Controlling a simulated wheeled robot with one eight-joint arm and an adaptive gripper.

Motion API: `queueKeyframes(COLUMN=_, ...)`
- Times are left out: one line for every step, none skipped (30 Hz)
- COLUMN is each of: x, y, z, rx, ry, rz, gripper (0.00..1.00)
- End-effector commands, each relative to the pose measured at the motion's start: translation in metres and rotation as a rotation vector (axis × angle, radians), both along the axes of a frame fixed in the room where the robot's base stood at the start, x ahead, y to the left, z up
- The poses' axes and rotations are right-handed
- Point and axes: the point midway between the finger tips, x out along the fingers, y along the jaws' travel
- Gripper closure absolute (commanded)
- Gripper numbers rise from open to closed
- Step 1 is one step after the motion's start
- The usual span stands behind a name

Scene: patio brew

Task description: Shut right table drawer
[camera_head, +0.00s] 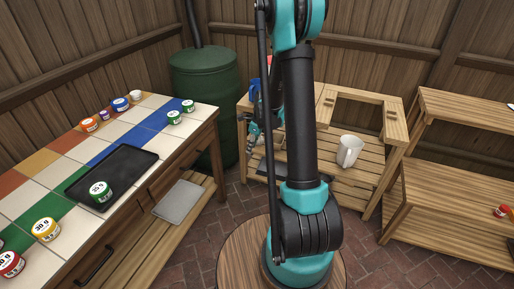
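The tiled wooden table (120,68) stands at the left. Its front has a black handle (95,265) on the near drawer front and a drawer front (188,156) farther along to the right. I cannot tell whether that right drawer front stands out from the table. A slatted wooden bench (362,181) stands at the back, with a U-shaped wooden frame (357,96) at its top that could be an open top or a drawer. My gripper (256,145) shows small and partly hidden behind my arm, near the left of the bench. Its fingers are unclear.
A black tray (125,163) with a green-labelled weight lies on the tiled table, among several jars. A grey plate (180,202) lies on slats below. A white mug (349,151) stands on the bench. A green barrel (205,90) and right shelves (455,205) flank the brick floor.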

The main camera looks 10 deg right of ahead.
Motion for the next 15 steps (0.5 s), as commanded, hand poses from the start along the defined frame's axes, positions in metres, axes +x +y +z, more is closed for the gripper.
queueKeyframes(x=-0.004, y=-0.006, z=0.000, rx=0.000, ry=0.001, rz=-0.003, gripper=0.70)
queueKeyframes(x=-0.006, y=-0.008, z=0.000, rx=0.000, ry=0.001, rz=-0.003, gripper=0.70)
queueKeyframes(x=-0.009, y=-0.011, z=0.000, rx=0.000, ry=0.000, rz=-0.002, gripper=0.70)
queueKeyframes(x=-0.010, y=-0.014, z=0.000, rx=0.000, ry=0.000, rz=-0.002, gripper=0.70)
queueKeyframes(x=-0.011, y=-0.015, z=0.000, rx=0.000, ry=0.000, rz=-0.002, gripper=0.70)
queueKeyframes(x=-0.013, y=-0.017, z=0.000, rx=0.000, ry=0.000, rz=-0.002, gripper=0.70)
queueKeyframes(x=-0.013, y=-0.018, z=0.000, rx=0.000, ry=0.000, rz=-0.002, gripper=0.70)
queueKeyframes(x=-0.014, y=-0.019, z=0.000, rx=0.000, ry=0.000, rz=-0.001, gripper=0.70)
queueKeyframes(x=-0.014, y=-0.020, z=0.000, rx=0.000, ry=0.000, rz=-0.001, gripper=0.70)
queueKeyframes(x=-0.015, y=-0.020, z=0.000, rx=0.000, ry=0.000, rz=-0.001, gripper=0.70)
queueKeyframes(x=-0.015, y=-0.020, z=0.000, rx=0.000, ry=0.000, rz=-0.001, gripper=0.70)
queueKeyframes(x=-0.015, y=-0.020, z=0.000, rx=0.000, ry=0.000, rz=0.000, gripper=0.70)
queueKeyframes(x=-0.015, y=-0.020, z=0.000, rx=0.000, ry=0.000, rz=0.000, gripper=0.70)
queueKeyframes(x=-0.015, y=-0.020, z=0.000, rx=0.000, ry=0.000, rz=0.000, gripper=0.70)
queueKeyframes(x=-0.015, y=-0.020, z=0.000, rx=0.000, ry=0.000, rz=0.000, gripper=0.70)
